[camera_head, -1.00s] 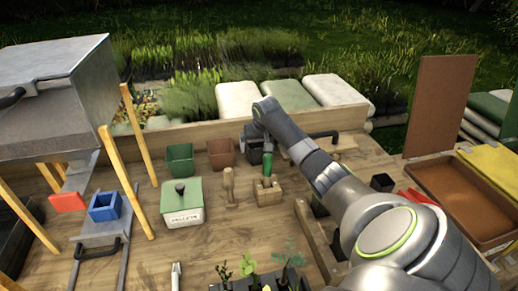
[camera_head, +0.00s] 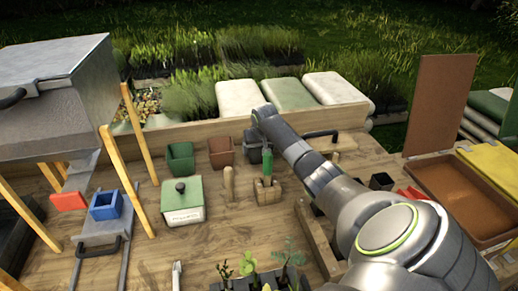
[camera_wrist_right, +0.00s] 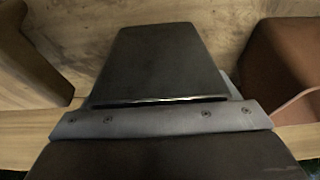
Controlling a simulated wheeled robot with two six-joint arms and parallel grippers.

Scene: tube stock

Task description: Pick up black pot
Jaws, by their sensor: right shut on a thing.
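The black pot (camera_head: 254,155) is at the back of the bench, right of the brown pot, partly hidden by my right arm. My right gripper (camera_head: 257,143) is at it, shut on it; its fingertips are hardly visible in the head view. In the right wrist view a dark tapered shape fills the middle, above a grey bar with screws, and hides most of the grip. I cannot tell how high the pot is. My left gripper is not in view.
A brown pot (camera_head: 221,152) stands close left of the black pot; it also shows in the wrist view (camera_wrist_right: 288,62). A green pot (camera_head: 180,160) is further left. A green-handled tool (camera_head: 267,163) stands in a wooden block in front. The planter's back board (camera_head: 200,133) runs behind.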

